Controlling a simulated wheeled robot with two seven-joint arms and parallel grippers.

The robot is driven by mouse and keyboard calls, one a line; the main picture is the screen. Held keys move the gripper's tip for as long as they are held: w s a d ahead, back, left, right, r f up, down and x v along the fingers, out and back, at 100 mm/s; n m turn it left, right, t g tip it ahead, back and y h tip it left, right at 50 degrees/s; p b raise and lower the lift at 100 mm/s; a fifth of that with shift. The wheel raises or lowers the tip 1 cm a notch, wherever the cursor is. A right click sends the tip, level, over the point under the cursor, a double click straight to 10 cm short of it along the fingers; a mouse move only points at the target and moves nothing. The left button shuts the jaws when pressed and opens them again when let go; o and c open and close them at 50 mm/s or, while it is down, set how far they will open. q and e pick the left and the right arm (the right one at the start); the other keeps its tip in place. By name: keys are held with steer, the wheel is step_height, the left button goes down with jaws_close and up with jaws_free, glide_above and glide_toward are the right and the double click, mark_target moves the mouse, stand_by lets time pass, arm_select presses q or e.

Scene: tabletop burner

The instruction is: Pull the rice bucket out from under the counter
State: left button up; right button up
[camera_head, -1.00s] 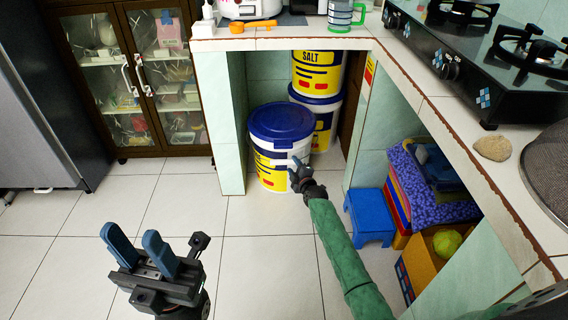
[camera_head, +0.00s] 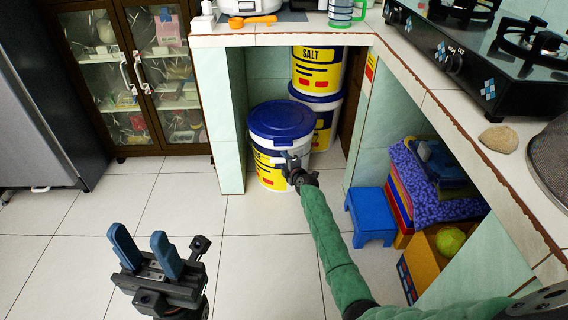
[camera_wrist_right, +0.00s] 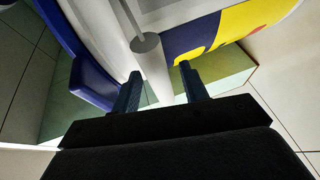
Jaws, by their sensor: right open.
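The rice bucket (camera_head: 272,172) stands upright on the floor at the opening under the counter, with a blue lid (camera_head: 281,121) and a white and yellow body. My right gripper (camera_head: 289,158) is at its front side, below the lid. In the right wrist view the bucket (camera_wrist_right: 215,30) fills the upper part, and my open right gripper (camera_wrist_right: 160,85) has its fingers on either side of a pale grip bar (camera_wrist_right: 150,60). Whether the fingers touch the bar cannot be told. My left gripper (camera_head: 143,250) is open and empty above the floor at lower left.
A salt bucket (camera_head: 318,70) stands on another blue-lidded bucket (camera_head: 325,120) behind. The counter's tiled side wall (camera_head: 219,125) is close on the left. A blue stool (camera_head: 370,214) and a yellow box (camera_head: 425,265) are to the right. Floor in front is clear.

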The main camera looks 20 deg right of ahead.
steer(key=shift+w+a+f, duration=0.1)
steer(key=shift+w, duration=0.35)
jaws_close()
steer(key=shift+s, duration=0.1)
